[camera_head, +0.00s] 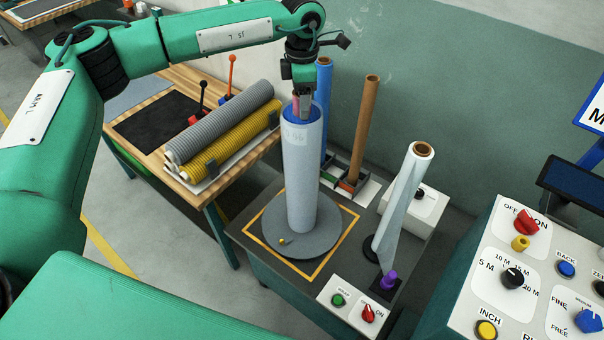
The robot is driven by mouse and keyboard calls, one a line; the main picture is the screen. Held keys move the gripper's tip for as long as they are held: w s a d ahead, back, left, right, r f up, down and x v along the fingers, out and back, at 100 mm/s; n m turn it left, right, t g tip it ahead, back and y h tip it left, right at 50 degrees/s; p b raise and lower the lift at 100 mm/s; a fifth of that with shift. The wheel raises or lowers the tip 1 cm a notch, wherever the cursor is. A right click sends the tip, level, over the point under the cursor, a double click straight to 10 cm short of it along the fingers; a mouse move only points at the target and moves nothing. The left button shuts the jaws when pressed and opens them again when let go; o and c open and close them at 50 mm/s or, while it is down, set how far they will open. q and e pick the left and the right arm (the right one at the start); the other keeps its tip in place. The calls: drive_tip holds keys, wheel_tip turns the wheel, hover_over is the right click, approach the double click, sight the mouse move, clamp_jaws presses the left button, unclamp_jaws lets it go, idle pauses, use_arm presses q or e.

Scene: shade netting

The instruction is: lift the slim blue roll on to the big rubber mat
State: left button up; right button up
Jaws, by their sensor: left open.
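A slim bright blue roll (324,80) stands upright behind a thicker pale grey-blue roll, which hides much of its lower part. The pale roll (302,175) stands upright on a round grey turntable (265,235). My left gripper (303,112) points down at the top of the pale roll, with its jaws open. I cannot tell whether the fingers touch that roll; the gripper is just left of the slim blue roll. A black mat (155,128), apparently the big rubber mat, lies flat on the wooden table at left. My right gripper is out of view.
Grey (220,120) and yellow (230,142) ribbed rolls lie beside the mat. A tall brown tube (364,130) stands right of the blue roll. A white film roll (402,205) leans further right. A control panel (530,275) fills the lower right. Part of the mat is clear.

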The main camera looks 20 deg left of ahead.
use_arm(q)
clamp_jaws()
drive_tip(key=shift+w+r, duration=0.1)
drive_tip(key=shift+r, duration=0.05)
